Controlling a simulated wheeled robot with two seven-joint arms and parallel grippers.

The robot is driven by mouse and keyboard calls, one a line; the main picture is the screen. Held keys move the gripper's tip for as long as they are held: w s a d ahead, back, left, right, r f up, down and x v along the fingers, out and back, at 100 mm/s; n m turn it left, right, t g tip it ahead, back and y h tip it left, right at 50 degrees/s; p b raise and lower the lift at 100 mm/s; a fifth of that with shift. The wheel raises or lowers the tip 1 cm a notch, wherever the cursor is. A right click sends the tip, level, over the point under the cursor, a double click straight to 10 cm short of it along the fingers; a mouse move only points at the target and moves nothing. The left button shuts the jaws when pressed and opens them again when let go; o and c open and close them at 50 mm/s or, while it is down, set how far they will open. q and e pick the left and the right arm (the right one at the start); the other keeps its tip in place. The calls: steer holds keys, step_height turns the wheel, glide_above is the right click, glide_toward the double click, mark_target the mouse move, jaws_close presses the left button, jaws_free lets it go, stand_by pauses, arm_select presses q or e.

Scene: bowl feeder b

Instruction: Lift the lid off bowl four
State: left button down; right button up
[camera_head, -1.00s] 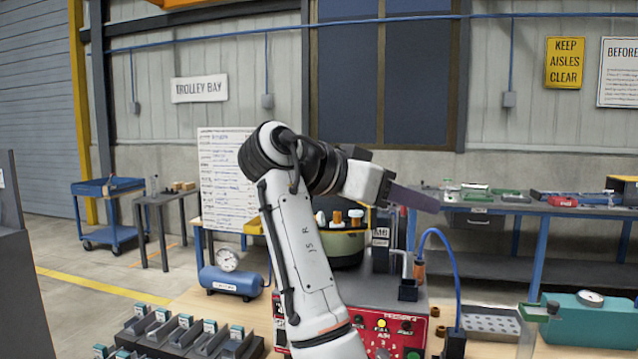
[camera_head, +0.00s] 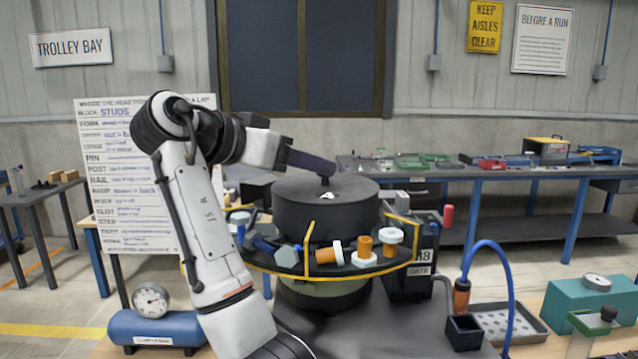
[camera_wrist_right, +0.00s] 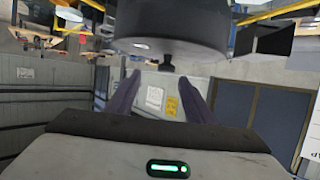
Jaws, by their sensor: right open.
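The bowl (camera_head: 325,290) is a round feeder with a greenish side and a dark rim track carrying several white, orange and blue-grey parts. A dark grey drum-shaped lid (camera_head: 325,212) sits on it, with a small black knob (camera_head: 325,181) on top. My right gripper (camera_head: 332,168) is above the lid at the knob. In the right wrist view the open fingers (camera_wrist_right: 163,80) stand on either side of the knob (camera_wrist_right: 166,66), under the inverted-looking lid (camera_wrist_right: 170,30). Whether they touch the knob I cannot tell. My left gripper is out of view.
Yellow wire guards (camera_head: 308,250) stand around the bowl's rim. A black gate box (camera_head: 408,275) is at its right, and a blue hose (camera_head: 505,270) arches further right. A blue air tank (camera_head: 155,328) with a gauge is at lower left. A whiteboard (camera_head: 110,180) stands behind.

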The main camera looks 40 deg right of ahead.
mark_target(325, 179)
steer(key=shift+d+f, duration=0.2)
steer(key=shift+d, duration=0.45)
steer(key=shift+w+d+f, duration=0.15)
steer(key=shift+w+d, duration=0.05)
steer(key=shift+d, duration=0.1)
steer(key=p+x, duration=0.1)
steer(key=x, duration=0.3)
steer(key=shift+w+p, duration=0.35)
steer(key=shift+w, duration=0.05)
steer(key=shift+w+d+f, duration=0.1)
steer(key=shift+d+f, duration=0.1)
steer(key=shift+d, duration=0.25)
steer(key=shift+a, duration=0.1)
steer(key=shift+c, duration=0.9)
jaws_close()
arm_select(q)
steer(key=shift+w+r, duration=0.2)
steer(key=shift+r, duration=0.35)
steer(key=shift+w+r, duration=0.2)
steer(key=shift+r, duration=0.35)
arm_select(e)
steer(key=shift+r, duration=0.1)
